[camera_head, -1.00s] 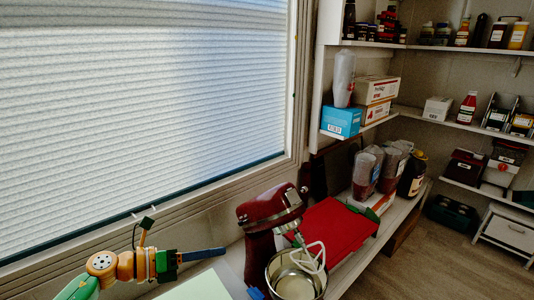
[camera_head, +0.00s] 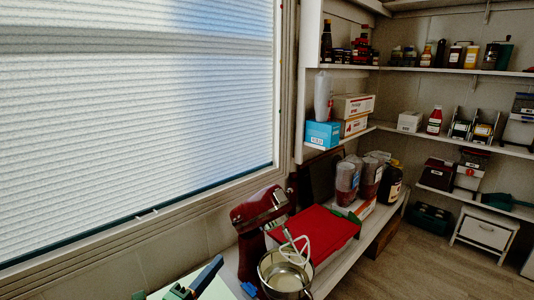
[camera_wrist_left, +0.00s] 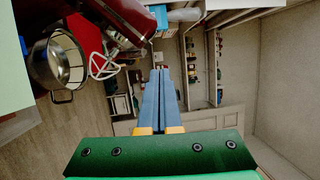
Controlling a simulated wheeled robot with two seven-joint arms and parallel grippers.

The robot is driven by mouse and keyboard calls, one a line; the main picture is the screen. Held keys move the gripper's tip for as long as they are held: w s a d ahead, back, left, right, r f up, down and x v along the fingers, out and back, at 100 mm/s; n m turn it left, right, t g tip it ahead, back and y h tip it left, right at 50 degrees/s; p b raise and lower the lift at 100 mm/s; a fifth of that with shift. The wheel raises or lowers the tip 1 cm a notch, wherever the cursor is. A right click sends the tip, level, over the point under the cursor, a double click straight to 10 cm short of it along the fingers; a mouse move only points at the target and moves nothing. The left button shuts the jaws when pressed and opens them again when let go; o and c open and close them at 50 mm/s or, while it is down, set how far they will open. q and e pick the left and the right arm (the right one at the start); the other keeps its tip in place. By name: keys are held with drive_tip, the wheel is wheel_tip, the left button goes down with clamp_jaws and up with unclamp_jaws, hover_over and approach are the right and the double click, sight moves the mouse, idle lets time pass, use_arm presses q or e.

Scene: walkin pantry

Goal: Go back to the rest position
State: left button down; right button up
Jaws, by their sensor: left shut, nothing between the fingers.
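My left gripper (camera_head: 207,277) shows at the bottom of the head view, low and left of the red stand mixer (camera_head: 256,226). In the left wrist view its two blue fingers (camera_wrist_left: 160,88) lie together, shut with nothing between them. The mixer's steel bowl (camera_head: 285,279) and white beater are to the right of the gripper in the head view. The bowl also shows at the upper left of the left wrist view (camera_wrist_left: 73,68). The gripper is apart from the mixer. Most of the left arm is outside the head view, and my right gripper is not seen.
A red board or case (camera_head: 318,232) lies on the counter beside the mixer. Jars (camera_head: 347,182) and a dark bottle (camera_head: 391,182) stand behind it. Shelves with a blue box (camera_head: 322,134) and bottles line the back. Open floor (camera_head: 430,265) is at the right. A blind-covered window is left.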

use_arm(q)
drive_tip(key=s+a+f+n+g+y, duration=0.3)
drive_tip(key=s+f+n+y, duration=0.2)
drive_tip(key=f+n, duration=0.25)
drive_tip(key=s+a+f+n+g+y, duration=0.2)
drive_tip(key=s+a+f+n+y, duration=0.15)
drive_tip(key=s+f+n, duration=0.4)
drive_tip(key=s+d+f+n+g, duration=0.1)
drive_tip(key=s+f+n+g, duration=0.2)
drive_tip(key=s, duration=0.5)
drive_tip(key=s+d+f+n+g, duration=0.1)
drive_tip(key=s+n+g, duration=0.35)
drive_tip(key=s, duration=0.25)
wheel_tip(320, 180, down, 15)
drive_tip(key=s+a+g, duration=0.1)
drive_tip(key=s+g, duration=0.1)
drive_tip(key=s+a+f+m, duration=0.1)
drive_tip(key=s+a+f, duration=0.2)
drive_tip(key=s+f, duration=0.75)
wheel_tip(320, 180, up, 21)
drive_tip(key=s+d+g+p, duration=0.1)
drive_tip(key=s+p, duration=0.1)
drive_tip(key=p, duration=2.1)
drive_tip(key=shift+s+d, duration=0.2)
drive_tip(key=shift+s, duration=0.2)
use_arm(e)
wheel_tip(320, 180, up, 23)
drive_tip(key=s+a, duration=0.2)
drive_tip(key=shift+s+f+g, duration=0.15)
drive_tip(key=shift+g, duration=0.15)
